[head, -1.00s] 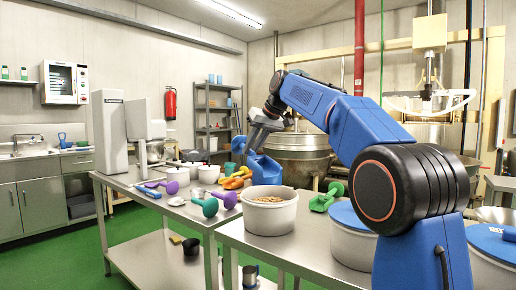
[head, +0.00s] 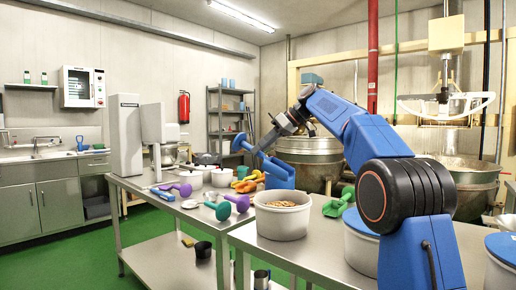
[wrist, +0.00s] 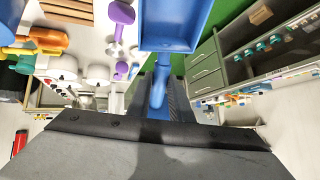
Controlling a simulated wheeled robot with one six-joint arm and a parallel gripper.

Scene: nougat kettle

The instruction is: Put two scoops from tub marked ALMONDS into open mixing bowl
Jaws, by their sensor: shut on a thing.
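My gripper (head: 264,146) is shut on the handle of a blue scoop (head: 279,174), raised over the far part of the tables. The wrist view shows the scoop's pan (wrist: 178,22) beyond the jaws; the part of its inside in view looks empty. A white tub (head: 282,223) with brown nuts inside stands open on the near table, nearer to me than the scoop. No ALMONDS lettering is readable on it. I cannot tell which vessel is the open mixing bowl.
Purple (head: 238,201), teal (head: 218,211) and green (head: 340,203) scoops lie on the steel tables. White pots (head: 222,177) and a stand mixer (head: 127,135) stand farther back. Blue-lidded tubs (head: 361,243) stand at the right. Large steel kettles (head: 308,152) are behind.

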